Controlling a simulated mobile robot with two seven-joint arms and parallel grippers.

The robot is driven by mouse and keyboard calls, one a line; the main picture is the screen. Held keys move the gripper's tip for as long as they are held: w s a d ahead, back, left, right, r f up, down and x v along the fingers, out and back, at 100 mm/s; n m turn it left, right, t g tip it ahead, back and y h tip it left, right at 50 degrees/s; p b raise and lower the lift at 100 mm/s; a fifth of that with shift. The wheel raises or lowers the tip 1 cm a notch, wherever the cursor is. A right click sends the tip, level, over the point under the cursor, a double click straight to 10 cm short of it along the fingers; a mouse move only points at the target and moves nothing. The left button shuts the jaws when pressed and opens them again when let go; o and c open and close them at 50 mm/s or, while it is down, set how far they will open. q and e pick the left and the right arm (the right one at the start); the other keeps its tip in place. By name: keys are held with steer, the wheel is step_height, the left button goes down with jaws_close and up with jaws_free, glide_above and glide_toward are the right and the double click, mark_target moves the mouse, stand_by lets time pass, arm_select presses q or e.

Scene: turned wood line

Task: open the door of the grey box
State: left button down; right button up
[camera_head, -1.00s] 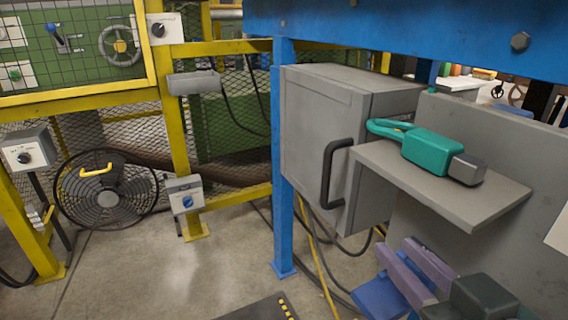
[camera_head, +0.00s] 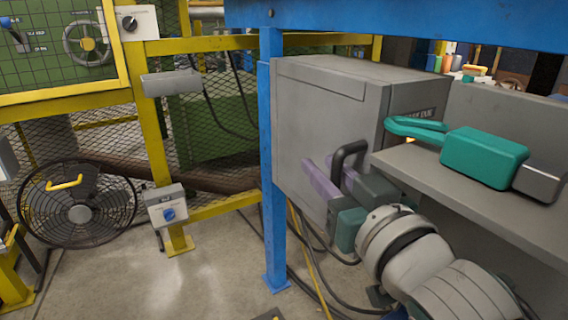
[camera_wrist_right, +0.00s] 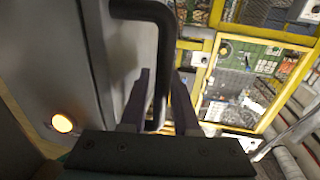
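The grey box (camera_head: 330,85) hangs beside the blue post, its door (camera_head: 305,125) facing left and looking closed. A black bar handle (camera_head: 340,158) stands out from the door; it also shows in the right wrist view (camera_wrist_right: 159,55). My right gripper (camera_head: 328,170) is at the handle with its two purple fingers apart. In the right wrist view the handle runs between the fingers (camera_wrist_right: 160,95), with small gaps visible on both sides. The lower handle is hidden behind my gripper. My left gripper is not in view.
A grey shelf (camera_head: 435,180) right of the box carries a teal tool (camera_head: 484,157), close above my right arm. The blue post (camera_head: 272,170) stands left of the door. A fan (camera_head: 78,205) and yellow frame (camera_head: 150,135) stand further left. Cables hang below the box.

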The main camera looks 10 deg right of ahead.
steer(key=shift+w, duration=0.2)
steer(key=shift+c, duration=0.3)
jaws_close()
stand_by(1.0)
